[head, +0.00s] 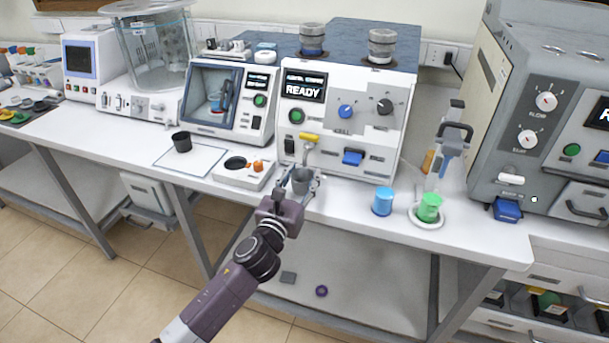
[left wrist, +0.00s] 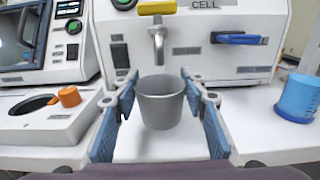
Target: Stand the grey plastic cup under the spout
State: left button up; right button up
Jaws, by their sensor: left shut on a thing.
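The grey cup (head: 302,183) is upright at the front of the white machine marked READY, near the bench's front edge. My left gripper (head: 300,190) is shut on it, with one blue-padded finger on each side. In the left wrist view the cup (left wrist: 160,104) sits between the fingers (left wrist: 159,97). The metal spout (head: 308,153), below a yellow lever, is just above and behind the cup's rim; it also shows in the left wrist view (left wrist: 158,45). I cannot tell whether the cup's base touches the bench. My right gripper is not in view.
A white block with a dark hole and orange knob (head: 246,172) stands just left of the cup. A black cup (head: 181,142) is on a white sheet farther left. A blue cup (head: 383,202) and a green cup (head: 429,208) stand to the right, with clear bench between.

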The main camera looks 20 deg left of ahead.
pick_arm(q)
jog(key=shift+w+d+f, duration=0.1)
jog(key=shift+w+f, duration=0.5)
jog(key=shift+w, duration=0.35)
jog(key=shift+f, duration=0.25)
jog(key=shift+r, duration=0.1)
jog(key=shift+s, duration=0.1)
jog(key=o, duration=0.6)
jog(key=shift+f, duration=0.25)
jog(key=shift+c, duration=0.2)
jog(key=o, duration=0.4)
jog(key=shift+o, duration=0.2)
jog(key=shift+r, duration=0.1)
